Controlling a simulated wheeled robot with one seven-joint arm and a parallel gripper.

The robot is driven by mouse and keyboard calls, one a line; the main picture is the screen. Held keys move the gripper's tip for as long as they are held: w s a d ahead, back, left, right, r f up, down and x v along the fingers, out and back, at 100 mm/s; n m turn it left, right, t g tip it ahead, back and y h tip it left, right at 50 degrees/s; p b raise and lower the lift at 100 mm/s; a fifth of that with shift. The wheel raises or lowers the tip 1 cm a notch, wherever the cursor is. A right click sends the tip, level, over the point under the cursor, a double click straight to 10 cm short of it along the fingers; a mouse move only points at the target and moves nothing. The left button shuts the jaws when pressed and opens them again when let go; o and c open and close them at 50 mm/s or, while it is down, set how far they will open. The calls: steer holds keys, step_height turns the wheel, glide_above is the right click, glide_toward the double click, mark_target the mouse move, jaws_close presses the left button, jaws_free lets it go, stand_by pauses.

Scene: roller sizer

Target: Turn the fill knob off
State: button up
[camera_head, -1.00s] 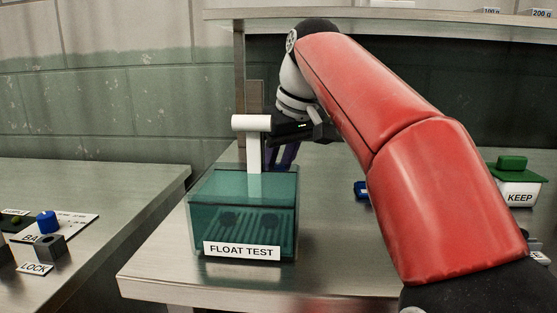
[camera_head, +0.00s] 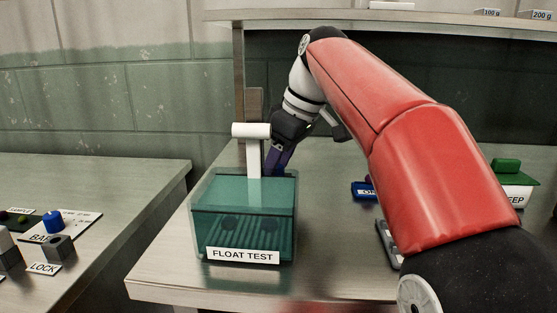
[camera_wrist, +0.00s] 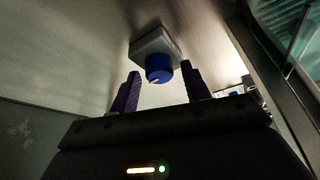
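A blue round knob with a white pointer mark (camera_wrist: 158,68) sits on a light grey block (camera_wrist: 155,44) in the wrist view. No label on it is readable, so I cannot confirm it is the fill knob. My gripper (camera_wrist: 159,82) is open, its two purple fingers either side of the knob in this view; I cannot tell whether they touch it. In the head view my gripper (camera_head: 279,157) is behind the teal FLOAT TEST tank (camera_head: 245,215), its fingers tilted downward. The knob between the fingers is hidden there.
A white spout post (camera_head: 253,145) rises at the tank's back. A small blue labelled item (camera_head: 362,190) lies right of the tank. A green-topped KEEP container (camera_head: 508,185) is far right. The left bench (camera_head: 130,190) carries another blue knob (camera_head: 53,221) and a LOCK block (camera_head: 58,248).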

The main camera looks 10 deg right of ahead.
steer(key=shift+o, duration=0.2)
steer(key=p+v, duration=0.1)
steer(key=v, duration=0.6)
steer(key=shift+r+p, duration=0.3)
steer(key=shift+r, duration=0.1)
steer(key=shift+s+d, duration=0.1)
steer(key=shift+s, duration=0.05)
